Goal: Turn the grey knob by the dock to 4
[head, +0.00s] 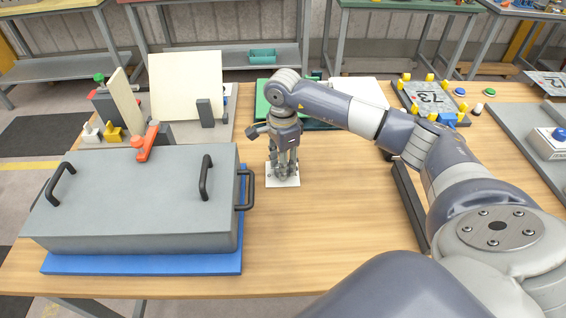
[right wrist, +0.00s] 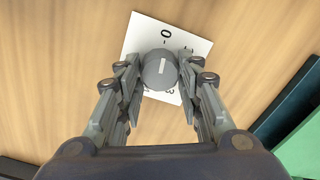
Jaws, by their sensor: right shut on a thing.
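The grey round knob (right wrist: 158,72) sits on a white square plate (right wrist: 197,46) on the wooden table. A short white line on its top points up in the right wrist view, towards a printed 0. Other marks on the plate are partly hidden by my fingers, and I cannot read a 4. My right gripper (right wrist: 160,80) points down with its fingers shut on the knob from both sides. In the head view my right gripper (head: 284,172) hides the knob above the plate (head: 282,182). My left gripper is not in view.
A large grey box (head: 130,200) with black handles and an orange lever lies left on a blue base (head: 140,262). Behind my gripper are a green block (head: 262,100) and a white panel (head: 358,92). Bare table lies in front and right of the plate.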

